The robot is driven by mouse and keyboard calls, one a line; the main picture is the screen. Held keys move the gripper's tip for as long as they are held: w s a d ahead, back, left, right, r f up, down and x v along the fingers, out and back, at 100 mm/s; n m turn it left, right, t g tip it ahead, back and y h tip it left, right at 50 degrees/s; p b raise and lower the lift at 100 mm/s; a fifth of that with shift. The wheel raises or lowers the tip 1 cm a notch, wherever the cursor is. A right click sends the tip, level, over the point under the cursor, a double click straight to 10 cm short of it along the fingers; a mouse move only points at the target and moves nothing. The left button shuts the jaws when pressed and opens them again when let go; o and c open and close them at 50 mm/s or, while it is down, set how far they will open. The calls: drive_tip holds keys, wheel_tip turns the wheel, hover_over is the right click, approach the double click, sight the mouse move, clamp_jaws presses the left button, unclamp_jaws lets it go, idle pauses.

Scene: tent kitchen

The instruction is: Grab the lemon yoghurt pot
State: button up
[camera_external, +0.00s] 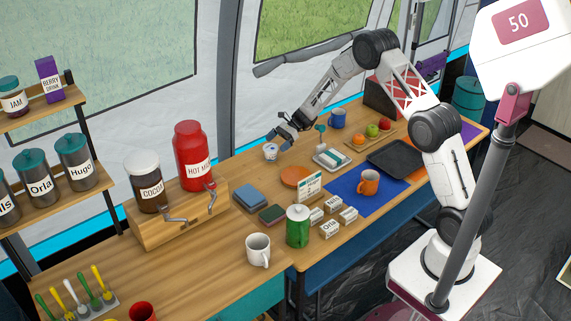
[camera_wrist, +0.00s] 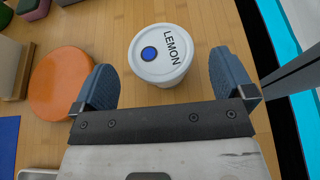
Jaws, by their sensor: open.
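The lemon yoghurt pot (camera_wrist: 172,62) is a small white tub. Its white lid reads LEMON and has a blue dot. In the external view the pot (camera_external: 271,153) stands upright on the wooden table near the tent wall. My gripper (camera_wrist: 160,80) is open, with its two blue-grey fingers apart on the left and right of the pot's near side. The pot lies mostly beyond the fingertips, and nothing is held. In the external view my gripper (camera_external: 283,136) is just above and to the right of the pot. I cannot tell whether a finger touches it.
An orange disc (camera_wrist: 62,85) lies left of the pot in the wrist view. A blue block (camera_external: 250,197), a white-and-green dish (camera_external: 332,158) and a blue mug (camera_external: 338,118) are nearby. The tent wall is close behind. Bare wood surrounds the pot.

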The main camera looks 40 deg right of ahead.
sight(273, 146)
drive_tip(key=shift+x, duration=2.15)
drive_tip(key=c, duration=0.9)
